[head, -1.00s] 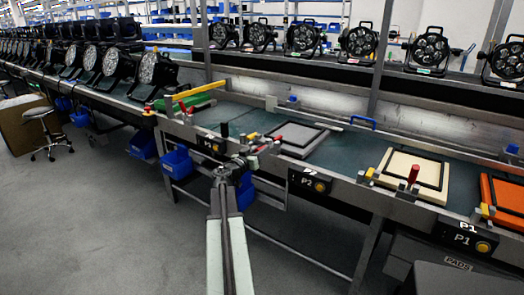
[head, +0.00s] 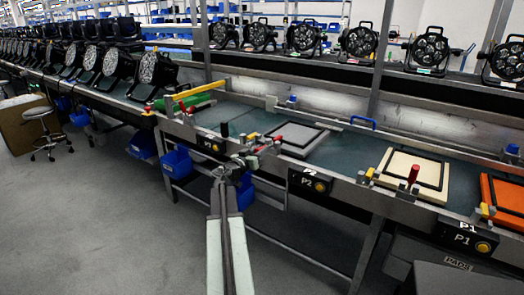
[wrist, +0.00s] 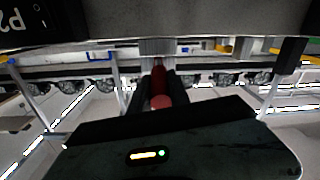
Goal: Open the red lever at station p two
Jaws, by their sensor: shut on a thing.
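The red lever (wrist: 158,82) shows in the wrist view between the two dark fingers of my gripper (wrist: 152,92). The gripper is shut on it, and the fingers cover its sides. In the head view my gripper (head: 262,151) is at the front rail of the conveyor, left of the P2 sign (head: 308,181). Small red parts show there, but the lever's exact angle is hard to tell. The P2 sign also shows inverted in the wrist view (wrist: 22,22).
A grey framed panel (head: 292,139) lies on the conveyor behind the gripper. To the right are a cream panel (head: 432,171), another red lever (head: 413,173) and the P1 sign (head: 463,240). Blue bins (head: 176,162) hang below the rail. The floor in front is clear.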

